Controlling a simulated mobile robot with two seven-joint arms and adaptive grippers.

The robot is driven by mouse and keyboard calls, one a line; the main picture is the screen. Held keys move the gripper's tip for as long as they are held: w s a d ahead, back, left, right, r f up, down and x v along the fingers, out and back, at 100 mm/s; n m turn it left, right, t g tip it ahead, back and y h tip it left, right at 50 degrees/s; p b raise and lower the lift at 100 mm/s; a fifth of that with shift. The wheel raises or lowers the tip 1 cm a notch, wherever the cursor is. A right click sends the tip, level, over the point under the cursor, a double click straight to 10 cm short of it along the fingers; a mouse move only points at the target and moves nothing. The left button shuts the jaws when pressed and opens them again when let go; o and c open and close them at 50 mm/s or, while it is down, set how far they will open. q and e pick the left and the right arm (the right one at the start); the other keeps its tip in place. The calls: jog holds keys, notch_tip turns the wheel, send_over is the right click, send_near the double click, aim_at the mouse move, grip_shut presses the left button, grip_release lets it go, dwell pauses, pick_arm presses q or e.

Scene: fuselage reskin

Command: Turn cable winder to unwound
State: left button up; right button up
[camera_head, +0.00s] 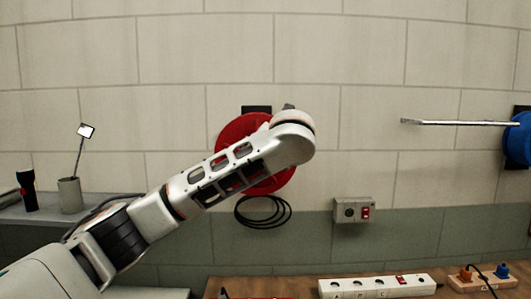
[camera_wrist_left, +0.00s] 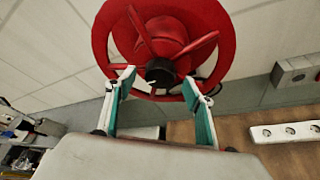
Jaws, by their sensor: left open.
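The red cable winder (camera_head: 232,134) hangs on the tiled wall in the head view, partly hidden behind my left arm. A dark coiled cable (camera_head: 264,212) hangs below it. In the left wrist view the winder (camera_wrist_left: 216,22) fills the top, with spokes and a black central knob (camera_wrist_left: 160,72) that has a white mark. My left gripper (camera_wrist_left: 160,82) is open, its two fingers apart on either side of the knob in that view. I cannot tell whether they touch the winder. The left fingertips are hidden in the head view. My right gripper is not in view.
A grey switch box (camera_head: 354,210) is on the wall right of the winder. A blue reel (camera_head: 518,138) with a long metal arm is at far right. Power strips (camera_head: 378,286) lie on the wooden bench below. A flashlight (camera_head: 27,190) and cup (camera_head: 69,192) stand on the left shelf.

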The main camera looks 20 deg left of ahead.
pick_arm(q)
jog(key=v, duration=0.9)
jog(key=shift+s, duration=0.2)
jog(key=shift+r, duration=0.1)
